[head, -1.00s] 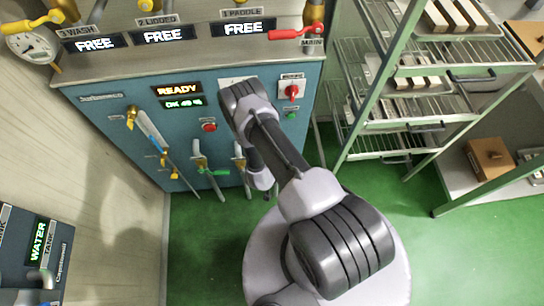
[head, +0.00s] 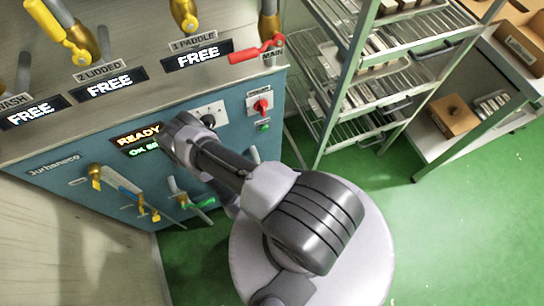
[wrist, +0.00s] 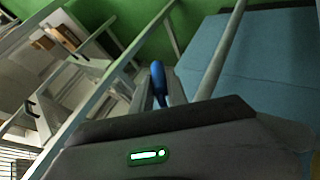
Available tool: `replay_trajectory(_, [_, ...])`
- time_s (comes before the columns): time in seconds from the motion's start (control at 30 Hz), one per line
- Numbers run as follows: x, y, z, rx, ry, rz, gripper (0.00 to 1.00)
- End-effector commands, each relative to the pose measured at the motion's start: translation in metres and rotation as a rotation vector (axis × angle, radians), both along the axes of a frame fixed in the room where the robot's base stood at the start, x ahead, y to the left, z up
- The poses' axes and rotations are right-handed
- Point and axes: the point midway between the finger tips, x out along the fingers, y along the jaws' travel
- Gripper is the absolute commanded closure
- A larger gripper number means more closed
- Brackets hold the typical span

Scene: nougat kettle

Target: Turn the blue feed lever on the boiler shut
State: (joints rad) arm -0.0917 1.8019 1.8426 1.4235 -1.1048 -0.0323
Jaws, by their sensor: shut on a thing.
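The blue lever (wrist: 158,78) shows in the wrist view as a narrow, rounded blue grip between my two fingers. My gripper (wrist: 161,92) is shut on it. The lever's pivot and lower part are hidden by the gripper body, so its exact turn angle cannot be told. In the head view the boiler (head: 75,205) has a blue-green front with a lit READY display (head: 136,138). My arm reaches down in front of this panel and hides the gripper and the held lever there.
A red lever (head: 255,52) labelled MAIN is on the boiler's top right. A red switch (head: 262,105) and a green-handled valve (head: 195,203) are near my arm. A wire rack (head: 365,95) stands to the right. Green floor (head: 450,220) is clear at lower right.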

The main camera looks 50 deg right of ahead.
Motion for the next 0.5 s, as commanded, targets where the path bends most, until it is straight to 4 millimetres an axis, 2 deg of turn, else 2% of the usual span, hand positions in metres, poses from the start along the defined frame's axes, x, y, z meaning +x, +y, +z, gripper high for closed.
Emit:
replay_trajectory(0.03, [0.0006,-0.0001,-0.0003,0.000,-0.001,0.000,1.00])
replay_trajectory(0.07, [0.0005,-0.0001,-0.0002,0.000,-0.001,0.001,0.79])
replay_trajectory(0.17, [0.0003,-0.0001,-0.0002,0.000,0.000,0.000,0.59])
replay_trajectory(0.5, [-0.0002,0.0017,0.0017,0.001,0.001,0.000,0.59])
